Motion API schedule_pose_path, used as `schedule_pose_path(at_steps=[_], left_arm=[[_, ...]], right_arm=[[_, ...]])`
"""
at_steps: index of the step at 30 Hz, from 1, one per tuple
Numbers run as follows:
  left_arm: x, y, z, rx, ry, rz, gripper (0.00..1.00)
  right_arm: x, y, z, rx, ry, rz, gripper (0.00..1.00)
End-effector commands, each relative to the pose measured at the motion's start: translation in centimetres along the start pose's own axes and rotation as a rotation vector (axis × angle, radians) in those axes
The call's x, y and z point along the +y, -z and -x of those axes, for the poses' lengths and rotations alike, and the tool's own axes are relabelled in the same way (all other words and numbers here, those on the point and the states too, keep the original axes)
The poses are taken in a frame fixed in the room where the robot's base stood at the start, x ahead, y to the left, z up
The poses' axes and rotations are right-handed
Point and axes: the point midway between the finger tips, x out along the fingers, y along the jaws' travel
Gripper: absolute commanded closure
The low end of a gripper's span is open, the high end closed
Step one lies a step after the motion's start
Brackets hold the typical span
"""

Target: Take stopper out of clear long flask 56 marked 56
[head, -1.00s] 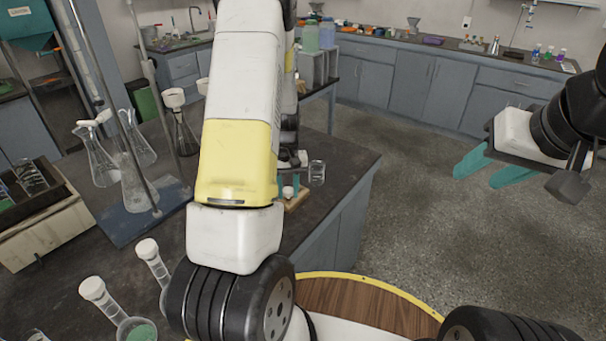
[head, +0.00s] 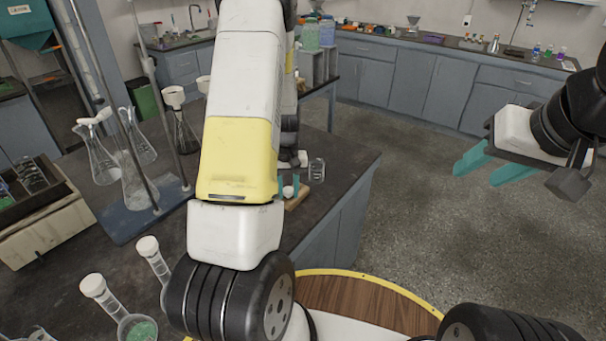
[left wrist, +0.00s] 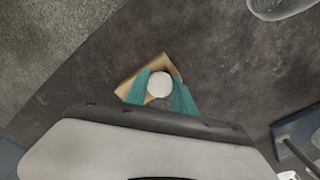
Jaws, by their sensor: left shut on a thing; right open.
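A round white stopper (left wrist: 160,85) sits between the teal fingers of my left gripper (left wrist: 160,92), which is shut on it, in the left wrist view. In the head view my left gripper (head: 289,187) is partly hidden behind my arm, with the white stopper (head: 288,191) low between its fingers. A wooden base (left wrist: 128,88) lies below the fingers. The flask under the stopper is hidden and I cannot read a mark 56. My right gripper (head: 481,168) is open and empty, over the floor at the right.
A clear glass vessel (head: 316,170) stands just right of the left gripper, near the bench edge. Glass flasks (head: 103,160) and a stand with a blue base (head: 125,222) are at the left. White-stoppered flasks (head: 136,327) stand at the front left. The floor right of the bench is clear.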

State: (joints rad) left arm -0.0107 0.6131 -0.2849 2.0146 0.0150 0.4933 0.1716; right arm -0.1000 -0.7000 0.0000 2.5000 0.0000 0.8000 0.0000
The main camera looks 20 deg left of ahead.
Motion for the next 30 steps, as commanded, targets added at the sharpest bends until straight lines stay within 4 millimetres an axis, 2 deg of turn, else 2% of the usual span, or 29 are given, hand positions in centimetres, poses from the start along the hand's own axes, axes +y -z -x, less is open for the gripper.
schedule_pose_path(at_steps=[15, 22, 23, 24, 27, 30], left_arm=[[-0.1, -0.5, -1.6, -0.009, 0.003, 0.003, 1.0], [-0.2, -0.5, -1.6, -0.009, 0.002, 0.004, 1.0], [-0.2, -0.5, -1.6, -0.009, 0.002, 0.004, 0.68], [-0.2, -0.5, -1.6, -0.009, 0.002, 0.005, 0.6], [-0.2, -0.5, -1.6, -0.01, 0.002, 0.005, 0.45], [-0.2, -0.5, -1.4, -0.008, 0.002, 0.005, 0.45]], right_arm=[[0.0, 0.0, 0.0, 0.0, 0.0, 0.0, 0.54], [0.0, 0.0, 0.0, 0.0, 0.0, 0.0, 0.54], [0.0, 0.0, 0.0, 0.0, 0.0, 0.0, 0.54], [0.0, 0.0, 0.0, 0.0, 0.0, 0.0, 0.54], [0.0, 0.0, 0.0, 0.0, 0.0, 0.0, 0.54], [0.0, 0.0, 0.0, 0.0, 0.0, 0.0, 0.54]])
